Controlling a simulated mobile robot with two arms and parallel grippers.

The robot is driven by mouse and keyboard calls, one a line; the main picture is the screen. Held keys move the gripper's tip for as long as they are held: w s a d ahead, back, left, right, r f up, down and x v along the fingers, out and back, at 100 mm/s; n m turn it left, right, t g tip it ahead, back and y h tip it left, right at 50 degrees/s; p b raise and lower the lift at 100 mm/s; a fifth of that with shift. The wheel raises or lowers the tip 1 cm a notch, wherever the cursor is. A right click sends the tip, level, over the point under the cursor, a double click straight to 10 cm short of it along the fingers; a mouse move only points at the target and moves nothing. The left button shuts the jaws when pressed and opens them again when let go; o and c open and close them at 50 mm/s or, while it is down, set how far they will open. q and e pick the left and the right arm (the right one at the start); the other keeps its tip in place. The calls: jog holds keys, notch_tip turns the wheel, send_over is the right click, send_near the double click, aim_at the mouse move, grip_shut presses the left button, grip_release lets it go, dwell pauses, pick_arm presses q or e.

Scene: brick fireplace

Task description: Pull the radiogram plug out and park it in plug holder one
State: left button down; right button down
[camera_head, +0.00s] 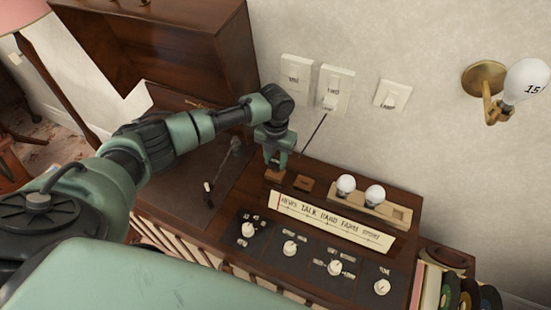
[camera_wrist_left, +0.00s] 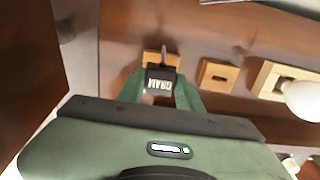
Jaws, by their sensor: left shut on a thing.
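My left gripper (camera_head: 276,160) is shut on a dark plug in the head view, low at the first small wooden plug holder (camera_head: 274,175) on the radiogram top. In the left wrist view the black plug (camera_wrist_left: 160,84), with white lettering ending in "GRAM", sits between the two green fingers (camera_wrist_left: 160,95). The holder (camera_wrist_left: 160,58) shows just beyond it. I cannot tell whether the plug is seated in the holder or just above it. The second wooden holder (camera_head: 303,183) is empty, to the right, and also shows in the wrist view (camera_wrist_left: 216,75). My right gripper is not in view.
Wall sockets marked one (camera_head: 296,72), two (camera_head: 335,92) and lamp (camera_head: 393,93) are behind. A thin dark line slants below socket two. Two bulbs (camera_head: 345,184) stand in a wooden rack at right. The raised lid (camera_head: 160,50) is at left; knobs (camera_head: 290,248) are in front.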

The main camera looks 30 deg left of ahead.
pick_arm(q)
jog(key=shift+f+b, duration=0.9)
jog(key=shift+f, duration=0.6)
jog(key=c, duration=0.9)
grip_release()
jog(key=shift+o, duration=0.2)
jog(key=shift+r, duration=0.1)
notch_tip(320, 180, up, 8)
jog(key=shift+f, duration=0.15)
jog(key=shift+s, duration=0.1)
